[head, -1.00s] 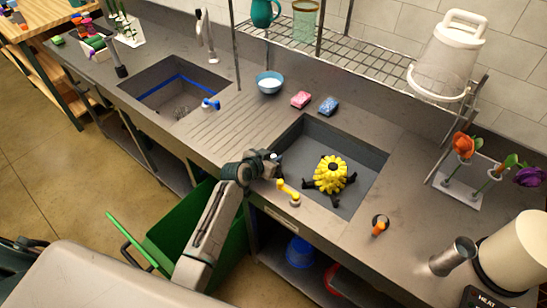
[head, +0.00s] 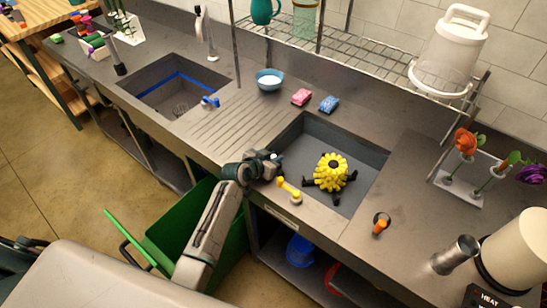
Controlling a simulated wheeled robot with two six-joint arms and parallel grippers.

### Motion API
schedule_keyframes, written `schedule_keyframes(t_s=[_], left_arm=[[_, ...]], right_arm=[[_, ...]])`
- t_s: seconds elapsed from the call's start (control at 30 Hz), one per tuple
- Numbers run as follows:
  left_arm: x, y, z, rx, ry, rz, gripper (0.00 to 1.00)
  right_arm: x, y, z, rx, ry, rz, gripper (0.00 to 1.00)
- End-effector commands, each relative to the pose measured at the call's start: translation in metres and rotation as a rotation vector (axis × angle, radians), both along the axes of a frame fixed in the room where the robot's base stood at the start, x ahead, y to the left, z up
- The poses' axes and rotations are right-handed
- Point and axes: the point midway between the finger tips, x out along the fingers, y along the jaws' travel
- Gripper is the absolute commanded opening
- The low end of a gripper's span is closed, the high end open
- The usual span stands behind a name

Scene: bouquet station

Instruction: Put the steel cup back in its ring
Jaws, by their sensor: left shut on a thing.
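The steel cup (head: 456,255) stands on the counter at the lower right, beside a cream cylinder. A dark ring with an orange handle (head: 380,223) is on the counter to the cup's left, apart from it; I cannot tell whether it is the cup's ring. My left gripper (head: 274,165) is at the front left edge of the right sink, well away from the cup. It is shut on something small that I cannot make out. A yellow lever (head: 290,190) is just below the gripper. My right gripper is not in view.
A yellow, black-limbed object (head: 331,172) lies in the right sink (head: 370,165). A flower rack (head: 460,185) stands behind the cup. Pink (head: 301,97) and blue sponges (head: 329,104) and a blue bowl (head: 269,80) are at the back. Counter between orange handle and cup is clear.

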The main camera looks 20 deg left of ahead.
Motion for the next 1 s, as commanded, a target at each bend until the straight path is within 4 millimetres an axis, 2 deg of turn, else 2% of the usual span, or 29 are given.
schedule_keyframes(t_s=[0.6,0.63,0.7,0.77,1.0], left_arm=[[0.0002,-0.0001,-0.0072,0.0,-0.001,0.0,0.0],[0.0002,-0.0001,-0.0067,0.0,-0.001,0.0,0.19],[0.0002,-0.0001,-0.0058,0.0,-0.001,0.0,0.33],[0.0001,-0.0001,-0.0059,0.0,-0.001,0.0,0.43],[-0.0001,0.0,-0.0062,0.0,0.0,0.0,0.43]], right_arm=[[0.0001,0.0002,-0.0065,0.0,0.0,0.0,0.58],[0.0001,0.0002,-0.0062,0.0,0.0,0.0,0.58],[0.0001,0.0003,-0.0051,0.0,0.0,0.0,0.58],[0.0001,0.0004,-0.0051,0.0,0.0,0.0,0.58],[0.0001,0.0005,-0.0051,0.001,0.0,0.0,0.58]])
